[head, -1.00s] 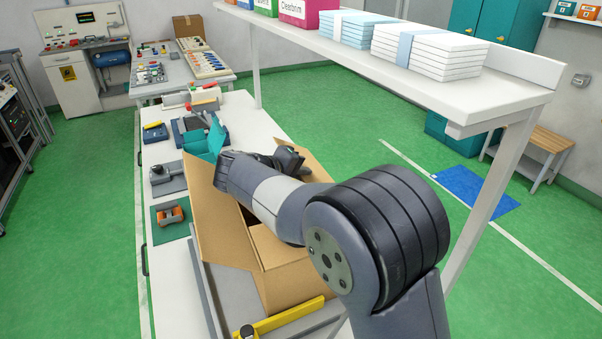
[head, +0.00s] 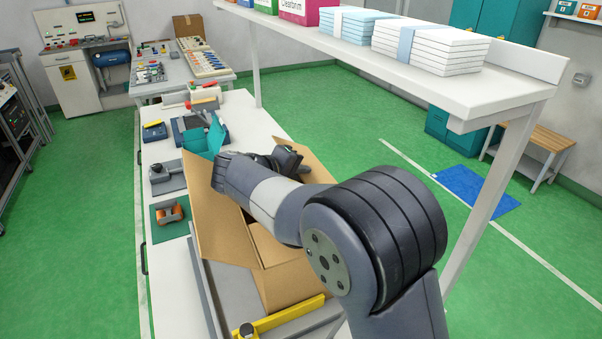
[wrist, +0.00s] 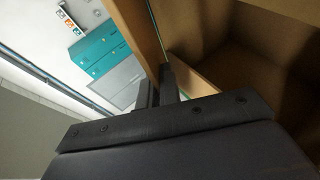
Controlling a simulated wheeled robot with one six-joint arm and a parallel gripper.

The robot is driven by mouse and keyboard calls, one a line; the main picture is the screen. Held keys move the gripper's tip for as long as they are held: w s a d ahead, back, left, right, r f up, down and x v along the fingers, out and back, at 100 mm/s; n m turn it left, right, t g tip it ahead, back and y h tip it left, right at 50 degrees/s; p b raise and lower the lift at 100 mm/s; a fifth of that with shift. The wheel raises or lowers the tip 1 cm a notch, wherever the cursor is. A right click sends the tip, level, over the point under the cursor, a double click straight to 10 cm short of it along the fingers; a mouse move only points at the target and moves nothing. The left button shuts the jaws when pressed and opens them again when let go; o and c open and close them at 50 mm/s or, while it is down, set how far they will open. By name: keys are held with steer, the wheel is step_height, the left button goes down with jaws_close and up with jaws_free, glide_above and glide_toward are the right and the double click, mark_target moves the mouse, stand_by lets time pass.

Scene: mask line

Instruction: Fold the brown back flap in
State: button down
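An open brown cardboard box (head: 290,284) stands on the bench under my arm. A long brown flap (head: 215,222) leans outward on its left, and another brown flap (head: 312,163) stands up at the right. A teal flap-like piece (head: 206,139) shows at the far left corner. My gripper (head: 288,160) is over the far part of the box; my arm hides much of the opening. In the wrist view, my gripper's fingers (wrist: 162,88) are close together beside a brown cardboard panel (wrist: 137,30). I cannot tell whether cardboard lies between them. The back flap is not clearly distinguishable.
A white shelf (head: 440,85) with stacked packs runs above the right side of the bench. Tools and fixtures, including an orange roller (head: 170,213), sit to the left.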

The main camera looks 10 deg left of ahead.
steer(key=f+b, duration=0.2)
steer(key=b, duration=0.1)
steer(key=a+f+b, duration=0.1)
steer(key=shift+s+f+t+h+b, duration=0.3)
steer(key=shift+s+f+b, duration=0.05)
steer(key=shift+s+b, duration=0.05)
steer(key=c, duration=1.8)
jaws_free()
steer(key=shift+a, duration=0.1)
steer(key=shift+o, duration=0.9)
steer(key=shift+r, duration=0.15)
steer(key=b+v, duration=0.1)
steer(key=v, duration=0.9)
steer(key=shift+s+a, duration=0.2)
steer(key=shift+s, duration=0.1)
steer(key=shift+r, duration=0.15)
